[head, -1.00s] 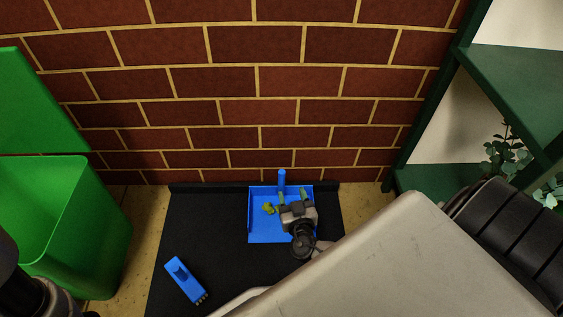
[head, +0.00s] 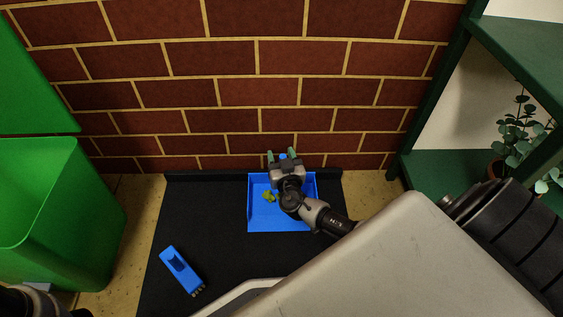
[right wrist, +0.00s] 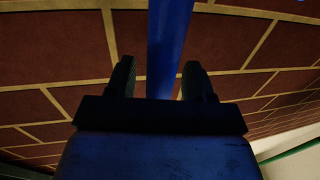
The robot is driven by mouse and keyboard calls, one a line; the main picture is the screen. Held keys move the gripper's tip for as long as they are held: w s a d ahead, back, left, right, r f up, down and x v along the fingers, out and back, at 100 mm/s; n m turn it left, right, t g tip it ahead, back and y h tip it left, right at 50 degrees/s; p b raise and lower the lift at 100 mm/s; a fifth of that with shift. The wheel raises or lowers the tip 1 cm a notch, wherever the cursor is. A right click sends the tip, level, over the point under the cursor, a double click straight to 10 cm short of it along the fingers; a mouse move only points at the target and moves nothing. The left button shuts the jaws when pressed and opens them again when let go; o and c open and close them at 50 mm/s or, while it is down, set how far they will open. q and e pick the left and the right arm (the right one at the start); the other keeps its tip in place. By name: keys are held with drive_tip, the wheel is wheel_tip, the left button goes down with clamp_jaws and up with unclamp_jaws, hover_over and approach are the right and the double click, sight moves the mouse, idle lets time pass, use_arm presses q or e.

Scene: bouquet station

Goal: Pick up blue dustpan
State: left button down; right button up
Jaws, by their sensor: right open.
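The blue dustpan (head: 257,218) lies on the black mat against the wall, with green scraps (head: 269,196) in its pan. My right gripper (head: 281,155) is over the back of the dustpan, its fingers pointing toward the wall and spread apart. The blue handle shows between the fingertips and also in the right wrist view (right wrist: 168,45), where it runs upward between the two open fingers (right wrist: 160,78). The gripper and wrist hide the rear and part of the right side of the pan. I cannot tell whether a finger touches the handle.
A blue brush (head: 180,269) lies on the black mat (head: 220,255) at the front left. An open green bin (head: 75,215) stands to the left. A green shelf (head: 435,165) with a potted plant (head: 512,155) is at the right. The brick wall (head: 240,90) closes off the back.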

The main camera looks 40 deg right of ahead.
drive_tip(key=shift+w+d, duration=0.15)
drive_tip(key=shift+w, duration=0.1)
drive_tip(key=shift+s, duration=0.15)
clamp_jaws()
drive_tip(key=shift+r, duration=0.1)
